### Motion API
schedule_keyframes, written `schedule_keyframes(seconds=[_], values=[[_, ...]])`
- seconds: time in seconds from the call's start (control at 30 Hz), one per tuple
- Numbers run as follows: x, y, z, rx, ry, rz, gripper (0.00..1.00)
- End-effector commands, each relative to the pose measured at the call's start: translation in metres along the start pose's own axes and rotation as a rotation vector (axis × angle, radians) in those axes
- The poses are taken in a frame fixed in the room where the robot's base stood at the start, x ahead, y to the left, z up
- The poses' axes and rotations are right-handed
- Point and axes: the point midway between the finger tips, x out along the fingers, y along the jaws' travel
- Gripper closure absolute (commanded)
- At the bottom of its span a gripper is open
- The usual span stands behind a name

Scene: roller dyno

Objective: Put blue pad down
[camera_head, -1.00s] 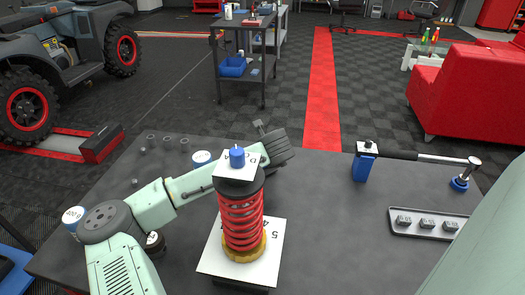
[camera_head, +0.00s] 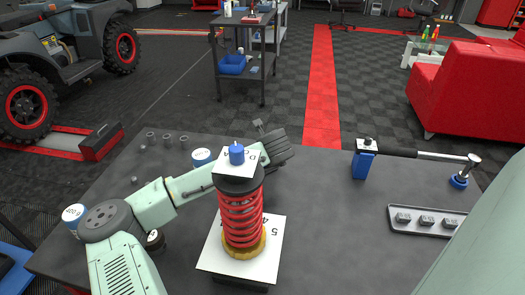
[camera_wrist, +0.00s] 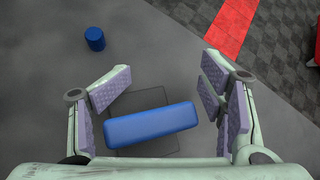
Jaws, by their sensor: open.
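The blue pad (camera_wrist: 150,123) is a long rounded block in the wrist view. It lies across a dark outlined square (camera_wrist: 160,96) on the grey tabletop, between my gripper's fingers. My gripper (camera_wrist: 165,78) is open, with a finger pair on each side of the pad and visible gaps at both ends. In the head view my gripper (camera_head: 268,135) is partly hidden behind the spring stand, and the pad is hidden.
A red spring (camera_head: 241,215) on a white-topped base stands close in front of my arm. A blue cylinder (camera_wrist: 95,39) stands beyond the pad. A blue post with a lever (camera_head: 363,165) and a weight tray (camera_head: 428,222) are right. The table between is clear.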

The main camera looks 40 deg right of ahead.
Motion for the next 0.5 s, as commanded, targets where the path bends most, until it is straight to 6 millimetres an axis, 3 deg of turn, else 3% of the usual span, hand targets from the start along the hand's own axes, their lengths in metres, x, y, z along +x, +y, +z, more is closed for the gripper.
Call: schedule_keyframes(seconds=[0.33,0.5], values=[[-0.005,-0.001,0.003,0.000,-0.001,-0.001,0.36],[-0.030,-0.001,0.001,0.002,-0.002,-0.003,0.36]])
